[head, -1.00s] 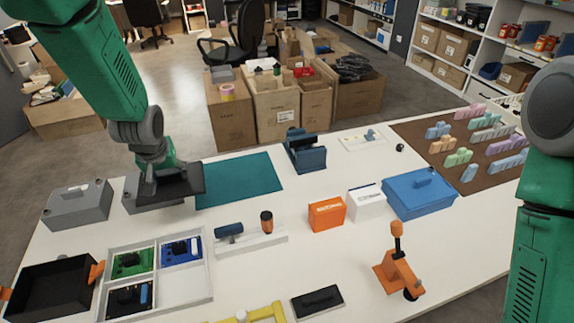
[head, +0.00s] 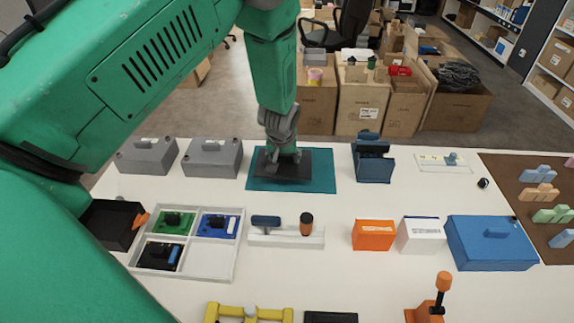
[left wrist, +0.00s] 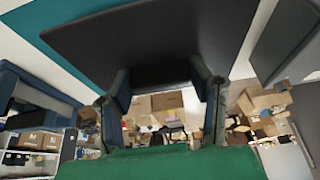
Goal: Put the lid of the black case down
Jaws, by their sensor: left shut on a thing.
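My left gripper (head: 282,158) points down over the teal mat (head: 325,180) and is shut on the lid's handle. The lid of the black case (head: 265,169) is a flat dark plate, level, at the mat; I cannot tell whether it touches it. In the left wrist view the lid (left wrist: 150,38) fills the upper middle, with its handle between the fingers (left wrist: 162,82). The mat's teal edge (left wrist: 48,38) shows beyond it. The open black case (head: 108,224) stands at the left, partly hidden by my left arm. My right gripper is not in view.
Two grey boxes (head: 213,157) stand left of the mat and a dark blue holder (head: 373,163) stands right of it. A white tray with circuit boards (head: 206,260) lies in front. A blue box (head: 490,243) is at the right.

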